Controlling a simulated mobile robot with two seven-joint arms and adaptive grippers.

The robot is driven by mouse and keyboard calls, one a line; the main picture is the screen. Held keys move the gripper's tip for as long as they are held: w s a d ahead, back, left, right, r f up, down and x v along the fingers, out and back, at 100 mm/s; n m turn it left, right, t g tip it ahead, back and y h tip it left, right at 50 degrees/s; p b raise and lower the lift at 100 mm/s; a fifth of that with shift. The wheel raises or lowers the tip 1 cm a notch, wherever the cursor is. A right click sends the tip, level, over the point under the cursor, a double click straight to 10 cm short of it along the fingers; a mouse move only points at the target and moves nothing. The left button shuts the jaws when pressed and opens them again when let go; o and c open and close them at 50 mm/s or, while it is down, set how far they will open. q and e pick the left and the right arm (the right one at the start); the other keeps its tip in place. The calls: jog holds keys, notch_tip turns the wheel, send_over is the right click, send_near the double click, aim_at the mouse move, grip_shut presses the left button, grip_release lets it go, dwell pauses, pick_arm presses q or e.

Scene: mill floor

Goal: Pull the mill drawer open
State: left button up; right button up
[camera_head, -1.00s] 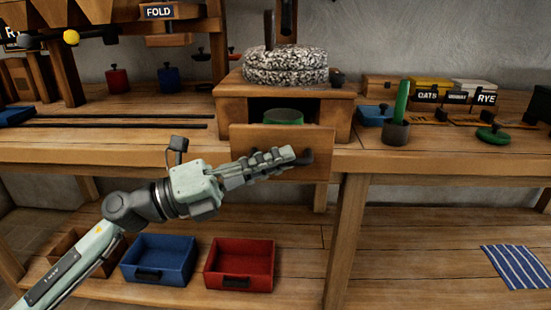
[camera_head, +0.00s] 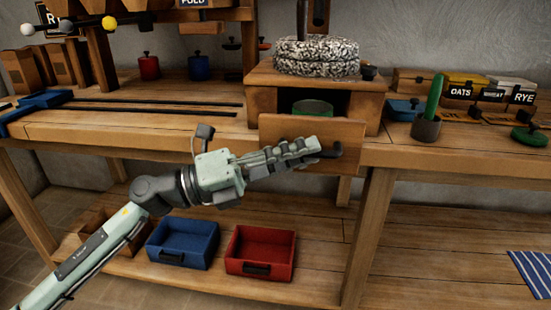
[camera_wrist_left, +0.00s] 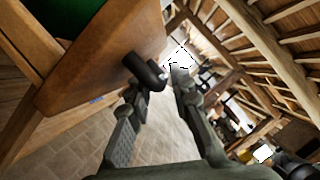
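The mill has a speckled round stone (camera_head: 316,55) on a wooden cabinet (camera_head: 262,100). Its wooden drawer (camera_head: 345,132) stands pulled out from the cabinet, with a green round thing (camera_head: 312,107) showing behind its front. The drawer's dark handle (camera_head: 331,152) is on the front. My left gripper (camera_head: 316,148) is at the handle, in front of the drawer. In the left wrist view, the fingers (camera_wrist_left: 160,85) are apart, with the black handle (camera_wrist_left: 144,71) near the left finger's tip and no clear grip on it. My right gripper is not in view.
A green pestle-like rod (camera_head: 434,96) stands in a dark cup (camera_head: 425,130) on the bench right of the mill. A blue bin (camera_head: 184,243) and a red bin (camera_head: 261,250) sit on the lower shelf. Floor space shows at the lower left.

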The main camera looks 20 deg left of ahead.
pick_arm(q)
jog(key=v, duration=1.1)
jog(key=shift+s, duration=0.15)
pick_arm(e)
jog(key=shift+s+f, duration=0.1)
pick_arm(q)
jog(key=shift+a, duration=0.15)
